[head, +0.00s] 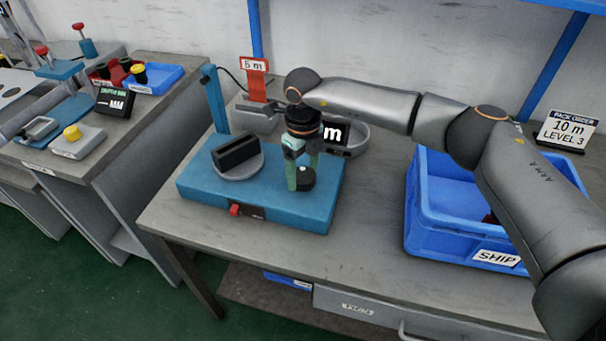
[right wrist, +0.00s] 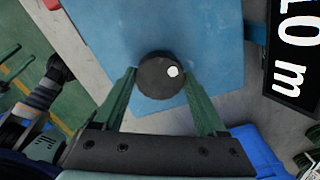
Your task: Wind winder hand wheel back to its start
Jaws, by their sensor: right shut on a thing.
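The winder has a flat blue base (head: 200,186) on the grey bench, with a black block (head: 235,150) on a round grey plate at its left. Its hand wheel (head: 307,179) is a small dark round knob with a white dot, at the right of the base. In the right wrist view the hand wheel (right wrist: 155,80) sits between my fingertips, its white dot toward the right. My right gripper (head: 303,182) points down and is shut on it. A black display (head: 334,133) shows "m" behind the gripper, its number hidden there. My left gripper is not seen.
A red "5 m" sign (head: 255,67) stands behind the winder. A blue SHIP crate (head: 428,227) is to the right, under my right arm. A "10 m LEVEL 3" pack order card (head: 567,131) is at the back right. The bench front is clear.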

